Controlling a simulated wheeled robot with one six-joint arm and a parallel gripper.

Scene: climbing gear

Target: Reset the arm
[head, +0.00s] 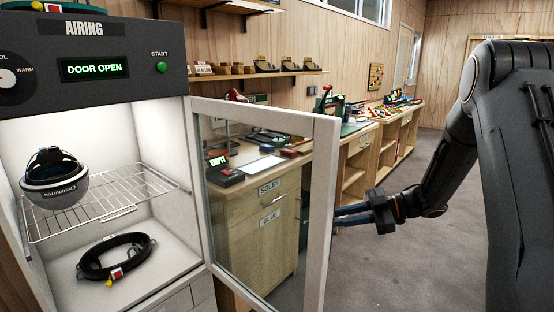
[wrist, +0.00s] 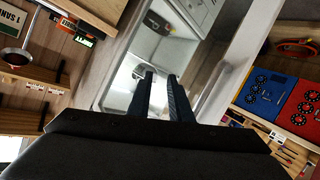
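My gripper (head: 348,215) reaches in from the right in the head view, just beyond the open glass door's right edge. Its two dark fingers show in the wrist view (wrist: 160,78) with a narrow gap between them and nothing held. My dark arm fills the right side of the head view.
The airing cabinet (head: 95,70) reads "DOOR OPEN". A helmet (head: 55,180) sits on its wire rack (head: 120,200), and a black ring-shaped strap (head: 115,255) lies on its floor. The glass door (head: 322,210) swings out towards my arm. A long workbench (head: 360,150) stands behind; grey floor is clear.

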